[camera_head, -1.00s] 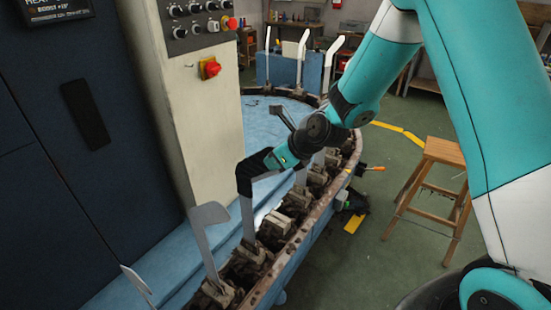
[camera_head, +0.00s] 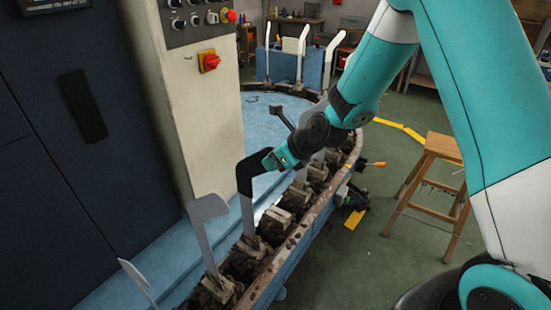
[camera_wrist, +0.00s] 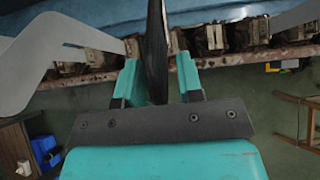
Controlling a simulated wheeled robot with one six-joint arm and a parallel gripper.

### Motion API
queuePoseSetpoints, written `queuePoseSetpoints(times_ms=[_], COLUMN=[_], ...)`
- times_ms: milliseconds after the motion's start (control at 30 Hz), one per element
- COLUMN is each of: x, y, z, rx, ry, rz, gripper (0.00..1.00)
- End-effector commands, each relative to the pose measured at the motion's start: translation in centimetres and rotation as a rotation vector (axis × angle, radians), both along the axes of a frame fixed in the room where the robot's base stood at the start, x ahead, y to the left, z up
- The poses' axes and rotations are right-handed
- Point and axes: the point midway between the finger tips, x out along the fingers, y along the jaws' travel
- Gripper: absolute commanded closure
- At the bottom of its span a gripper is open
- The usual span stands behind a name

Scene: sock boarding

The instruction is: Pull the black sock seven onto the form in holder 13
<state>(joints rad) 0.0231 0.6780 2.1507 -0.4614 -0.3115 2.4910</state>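The black sock (camera_head: 249,174) sits over the upper part of a grey upright form (camera_head: 247,215), covering its bent top; the form's lower shank is bare. My gripper (camera_head: 268,160) is just right of the sock in the head view. In the wrist view, the teal fingers of my gripper (camera_wrist: 159,82) stand apart, with the sock (camera_wrist: 156,45) seen edge-on between them and a gap on each side. The form stands in a holder (camera_head: 250,250) on the rail. I cannot read any holder number.
Bare grey forms stand on the near side (camera_head: 206,235) and behind my wrist along the rail (camera_head: 310,235). More white forms (camera_head: 302,55) stand at the far end. A cabinet with a red knob (camera_head: 209,61) is at left. A wooden stool (camera_head: 440,150) stands at right on open floor.

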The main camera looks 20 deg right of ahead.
Motion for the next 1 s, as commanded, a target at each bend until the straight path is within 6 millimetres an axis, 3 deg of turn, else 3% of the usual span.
queuePoseSetpoints(times_ms=[467, 1000], x=[-0.6, -7.5], y=[-0.6, -5.6], z=[0.9, 9.6], rx=[0.001, -0.001], ry=[-0.002, -0.005], rz=[-0.002, -0.005], gripper=[0.54, 0.54])
